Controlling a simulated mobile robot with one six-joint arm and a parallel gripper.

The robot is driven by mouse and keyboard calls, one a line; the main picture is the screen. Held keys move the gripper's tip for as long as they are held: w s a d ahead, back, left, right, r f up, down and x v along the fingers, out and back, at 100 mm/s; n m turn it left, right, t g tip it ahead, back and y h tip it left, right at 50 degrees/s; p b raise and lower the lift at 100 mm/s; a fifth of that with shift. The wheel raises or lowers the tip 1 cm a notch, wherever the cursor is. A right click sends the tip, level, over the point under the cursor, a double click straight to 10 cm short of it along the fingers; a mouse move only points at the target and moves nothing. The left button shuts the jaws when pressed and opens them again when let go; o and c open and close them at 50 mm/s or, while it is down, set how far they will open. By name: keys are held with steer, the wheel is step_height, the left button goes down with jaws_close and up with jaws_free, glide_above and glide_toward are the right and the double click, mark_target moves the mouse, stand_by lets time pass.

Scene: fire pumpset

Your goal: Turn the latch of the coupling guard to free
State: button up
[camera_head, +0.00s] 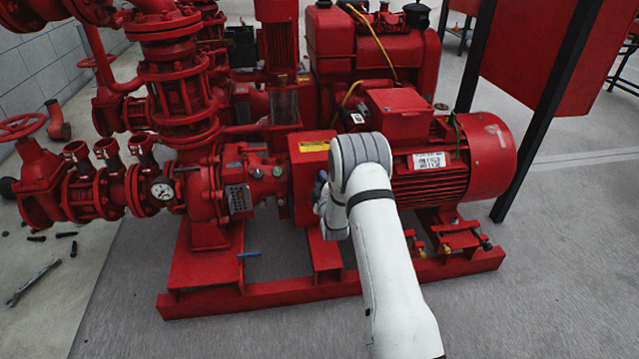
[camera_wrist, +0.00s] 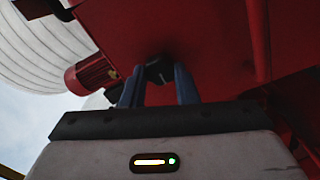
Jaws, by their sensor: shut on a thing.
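The coupling guard (camera_head: 308,172) is a red box with a yellow label on top, between the pump and the motor in the head view. Its red face (camera_wrist: 205,45) fills much of the wrist view. The latch (camera_wrist: 158,70) is a small dark piece on that face. My gripper (camera_wrist: 157,80) is shut on the latch, with one blue-grey finger on each side of it. In the head view my gripper (camera_head: 320,187) shows only partly at the guard's front, and my arm hides the latch and the guard's right side.
The red motor (camera_head: 480,160) stands right of the guard, and the pump with a gauge (camera_head: 163,189) and valves stands left. The red base frame (camera_head: 270,292) runs below. A blue-handled tool (camera_head: 249,254) lies by the frame. The grey floor in front is clear.

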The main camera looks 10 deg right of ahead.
steer(key=shift+a+r, duration=0.1)
steer(key=o, duration=1)
steer(key=s+p, duration=0.2)
steer(key=s, duration=0.5)
steer(key=shift+s+p, duration=0.3)
steer(key=shift+s, duration=0.1)
